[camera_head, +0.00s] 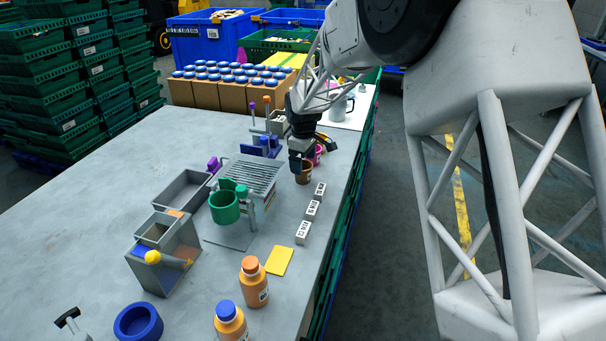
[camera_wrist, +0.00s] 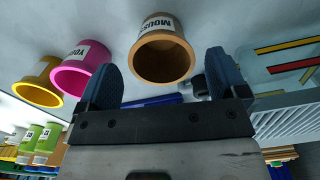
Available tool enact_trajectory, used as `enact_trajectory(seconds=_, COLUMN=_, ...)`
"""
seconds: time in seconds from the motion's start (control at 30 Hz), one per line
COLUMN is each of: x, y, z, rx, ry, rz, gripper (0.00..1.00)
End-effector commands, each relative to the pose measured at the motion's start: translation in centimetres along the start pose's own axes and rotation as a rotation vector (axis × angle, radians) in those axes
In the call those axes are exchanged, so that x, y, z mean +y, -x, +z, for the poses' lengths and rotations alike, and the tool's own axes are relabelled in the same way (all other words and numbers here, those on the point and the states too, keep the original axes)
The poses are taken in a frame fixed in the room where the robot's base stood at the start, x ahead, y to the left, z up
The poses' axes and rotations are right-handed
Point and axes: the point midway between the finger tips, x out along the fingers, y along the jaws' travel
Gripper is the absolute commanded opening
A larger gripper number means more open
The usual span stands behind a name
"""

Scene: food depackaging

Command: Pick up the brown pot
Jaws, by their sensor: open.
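The brown pot (camera_head: 305,174) stands on the grey table, just below my gripper (camera_head: 301,160) in the head view. In the wrist view the brown pot (camera_wrist: 163,52) has a white label reading "MOUS" and shows its open round mouth. My gripper (camera_wrist: 163,85) is open, with its two dark blue fingertips apart. The pot appears in the gap between the fingers, towards and past their tips, and nothing is gripped. I cannot tell whether a finger touches it. In the head view the gripper partly hides the pot.
A pink pot (camera_wrist: 82,68) and a yellow pot (camera_wrist: 40,82) stand close beside the brown one. Small white labelled blocks (camera_head: 312,209) line the table nearby. A grey slatted rack (camera_head: 248,174) with a green cup (camera_head: 224,208) stands to the left. The table's far left is clear.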

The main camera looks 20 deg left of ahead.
Motion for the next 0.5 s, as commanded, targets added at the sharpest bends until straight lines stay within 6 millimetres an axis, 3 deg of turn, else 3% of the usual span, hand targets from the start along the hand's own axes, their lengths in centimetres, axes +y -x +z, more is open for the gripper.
enact_trajectory(seconds=0.3, x=-0.2, y=-3.5, z=-0.1, rx=0.000, ry=0.000, rz=-0.001, gripper=0.92)
enact_trajectory(seconds=0.5, x=-0.2, y=-4.2, z=-0.1, rx=0.000, ry=0.000, rz=0.000, gripper=0.92)
